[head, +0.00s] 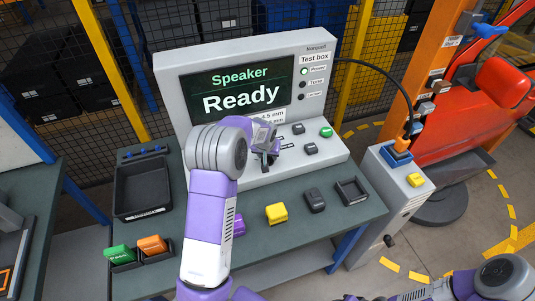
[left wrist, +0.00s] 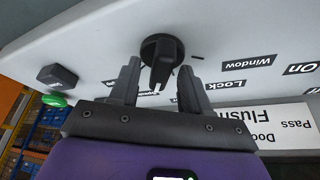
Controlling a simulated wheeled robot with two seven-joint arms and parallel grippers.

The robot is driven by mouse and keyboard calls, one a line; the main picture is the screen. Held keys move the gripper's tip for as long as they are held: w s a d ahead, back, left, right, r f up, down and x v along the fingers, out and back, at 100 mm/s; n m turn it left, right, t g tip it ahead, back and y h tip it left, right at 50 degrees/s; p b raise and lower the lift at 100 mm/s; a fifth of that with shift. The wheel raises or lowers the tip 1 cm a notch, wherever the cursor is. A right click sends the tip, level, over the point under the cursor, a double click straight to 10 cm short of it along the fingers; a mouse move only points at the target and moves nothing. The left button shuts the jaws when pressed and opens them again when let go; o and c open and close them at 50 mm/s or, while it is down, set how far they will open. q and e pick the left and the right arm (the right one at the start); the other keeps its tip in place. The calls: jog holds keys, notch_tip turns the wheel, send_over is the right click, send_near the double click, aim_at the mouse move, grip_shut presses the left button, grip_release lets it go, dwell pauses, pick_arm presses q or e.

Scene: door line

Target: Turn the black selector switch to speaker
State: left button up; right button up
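The black selector switch (left wrist: 162,55) is a round knob with a pointer bar on the white face of the test box (head: 330,150). In the left wrist view its white-marked end points down, toward a label partly hidden at my fingers. My left gripper (left wrist: 160,72) is open, with one finger on each side of the pointer and visible gaps between. In the head view my left gripper (head: 265,150) is at the panel and hides the switch. The screen (head: 238,86) reads "Speaker Ready". My right gripper is not visible; only part of that arm shows at lower right.
Panel buttons (head: 311,149) sit right of my left gripper. On the bench lie a yellow block (head: 276,213), a dark block (head: 315,201), a black tray (head: 143,188), and green (head: 118,254) and orange (head: 152,245) pieces. A cable (head: 398,90) arcs at right.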

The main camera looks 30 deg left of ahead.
pick_arm(q)
jog(key=v, duration=0.7)
jog(key=shift+s+r+p, duration=0.1)
jog(key=shift+r+p, duration=0.15)
jog(key=shift+p, duration=0.05)
dwell(0.3)
